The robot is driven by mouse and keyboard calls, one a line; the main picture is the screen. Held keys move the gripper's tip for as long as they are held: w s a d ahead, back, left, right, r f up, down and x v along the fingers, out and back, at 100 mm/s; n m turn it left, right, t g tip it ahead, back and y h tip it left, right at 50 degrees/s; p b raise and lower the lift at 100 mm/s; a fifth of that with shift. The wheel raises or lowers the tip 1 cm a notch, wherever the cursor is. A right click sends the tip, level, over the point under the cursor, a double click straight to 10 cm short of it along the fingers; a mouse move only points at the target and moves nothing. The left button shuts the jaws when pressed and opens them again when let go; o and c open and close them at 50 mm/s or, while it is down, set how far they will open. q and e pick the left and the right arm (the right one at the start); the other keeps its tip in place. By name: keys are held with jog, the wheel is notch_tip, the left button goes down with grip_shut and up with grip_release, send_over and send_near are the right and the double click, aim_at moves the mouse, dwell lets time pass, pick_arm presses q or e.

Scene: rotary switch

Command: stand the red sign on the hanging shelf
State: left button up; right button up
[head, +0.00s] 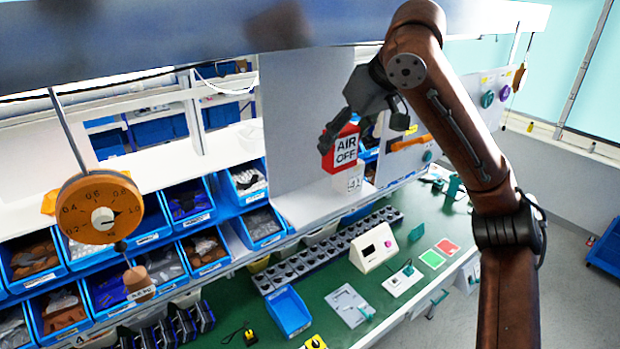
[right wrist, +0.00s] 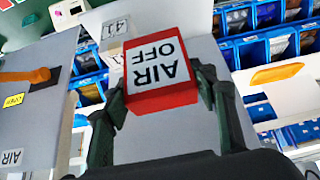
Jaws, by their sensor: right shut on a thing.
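The red sign (head: 341,151) is a small red block with a white face reading "AIR OFF". My right gripper (head: 352,134) is shut on it and holds it upright in front of a grey panel. In the right wrist view, the sign (right wrist: 160,74) sits between the two dark fingers of the gripper (right wrist: 160,95), its lettering upside down. A white shelf surface (head: 300,207) extends below the panel; it appears to be the hanging shelf. I cannot tell the exact gap between sign and shelf. My left gripper is not in view.
A white block marked "41" (head: 349,183) stands on the shelf just below the sign in the head view. Blue bins (head: 262,226) fill the left. An orange dial (head: 100,208) hangs at left. The green bench (head: 395,240) lies below. The shelf left of the block looks clear.

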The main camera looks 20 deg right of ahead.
jog(key=a+f+p, duration=0.1)
jog(key=a+f, duration=0.1)
jog(key=f, duration=0.1)
jog(key=w+a+f, duration=0.1)
jog(key=a+f, duration=0.1)
jog(key=f, duration=0.1)
jog(key=w+a+f+p, duration=0.1)
jog(key=a+f, duration=0.1)
jog(key=f, duration=0.1)
jog(key=shift+w+a+f+p, duration=0.1)
jog(key=shift+a+f+p, duration=0.2)
jog(key=shift+a+p, duration=0.1)
jog(key=shift+f, duration=0.25)
jog(key=shift+s+d, duration=0.2)
jog(key=shift+a+f, duration=0.1)
jog(key=shift+a, duration=0.05)
jog(key=o, duration=0.8)
jog(key=shift+w, duration=0.1)
jog(key=o, duration=0.3)
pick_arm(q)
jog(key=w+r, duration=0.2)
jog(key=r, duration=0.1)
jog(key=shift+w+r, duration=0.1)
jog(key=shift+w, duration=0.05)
pick_arm(e)
jog(key=shift+o, duration=0.3)
